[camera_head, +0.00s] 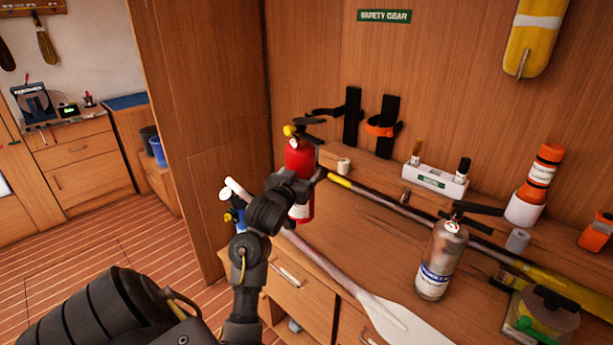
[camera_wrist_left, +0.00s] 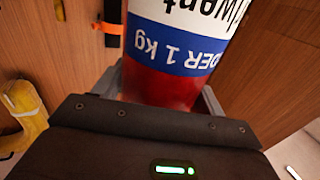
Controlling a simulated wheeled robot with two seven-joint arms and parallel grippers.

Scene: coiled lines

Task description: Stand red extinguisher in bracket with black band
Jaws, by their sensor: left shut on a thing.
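The red extinguisher (camera_head: 300,158) is upright in my left gripper (camera_head: 303,190), above the left end of the bench. It fills the middle of the left wrist view (camera_wrist_left: 175,70), between the gripper's jaws. The bracket with the black band (camera_head: 352,115) is on the wood wall, behind and to the right of the extinguisher. A second bracket with an orange band (camera_head: 382,127) is just right of it. The gripper's fingertips are largely hidden in the head view. My right gripper is not in view.
A silver extinguisher (camera_head: 440,260) stands on the bench. A paddle (camera_head: 385,315) lies along the front and a pole (camera_head: 400,208) along the back. A small white roll (camera_head: 343,165) and a white holder (camera_head: 434,182) are near the wall.

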